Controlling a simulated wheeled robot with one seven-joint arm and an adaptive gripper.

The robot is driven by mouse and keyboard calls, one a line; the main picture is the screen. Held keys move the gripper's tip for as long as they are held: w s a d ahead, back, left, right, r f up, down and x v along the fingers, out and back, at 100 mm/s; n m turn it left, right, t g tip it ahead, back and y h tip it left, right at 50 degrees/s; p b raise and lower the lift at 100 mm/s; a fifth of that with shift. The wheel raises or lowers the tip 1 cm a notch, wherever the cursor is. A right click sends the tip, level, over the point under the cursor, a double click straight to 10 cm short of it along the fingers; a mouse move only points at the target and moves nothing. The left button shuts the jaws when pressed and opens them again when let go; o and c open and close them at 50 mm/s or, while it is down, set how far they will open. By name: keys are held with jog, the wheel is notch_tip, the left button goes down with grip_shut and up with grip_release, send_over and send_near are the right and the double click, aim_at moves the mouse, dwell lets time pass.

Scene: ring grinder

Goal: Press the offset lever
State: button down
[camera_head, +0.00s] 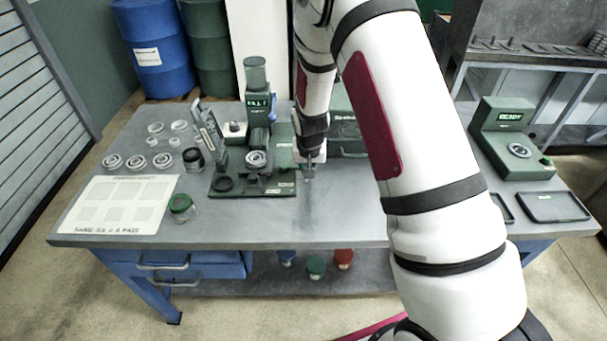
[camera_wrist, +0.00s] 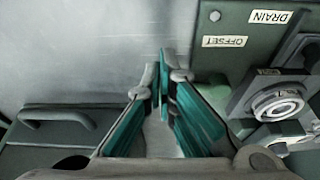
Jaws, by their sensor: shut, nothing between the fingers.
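My gripper (camera_head: 308,177) is shut and empty, pointing down beside the right edge of the green grinder base (camera_head: 225,188). In the wrist view my gripper's fingertips (camera_wrist: 163,76) are together, over bare grey tabletop. The offset label (camera_wrist: 225,41) shows upside down on the base's corner, to the right of and beyond the fingertips. A small round knob (camera_wrist: 214,16) sits close to that label. I cannot tell which part is the offset lever; the right finger may hide some of the base. No contact between gripper and base shows.
A drain label (camera_wrist: 270,17) and a ring-shaped part (camera_wrist: 278,104) are on the machine at right. A dark box with a handle (camera_wrist: 55,117) is at left. Several rings (camera_head: 136,161) and a green-lidded jar (camera_head: 182,207) lie left of the grinder.

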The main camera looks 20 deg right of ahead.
jog(key=w+d+n+y+b, duration=0.1)
jog(key=w+d+n, duration=0.1)
jog(key=n, duration=0.1)
jog(key=shift+w+d+f+n, duration=0.1)
jog(key=shift+w+d+n, duration=0.05)
jog(key=shift+n, duration=0.15)
jog(key=shift+w+d+n+y+b, duration=0.4)
jog(key=shift+w+n+b, duration=0.25)
jog(key=shift+n, duration=0.45)
jog(key=shift+w, duration=0.25)
jog(key=shift+w+d, duration=0.1)
jog(key=shift+w, duration=0.3)
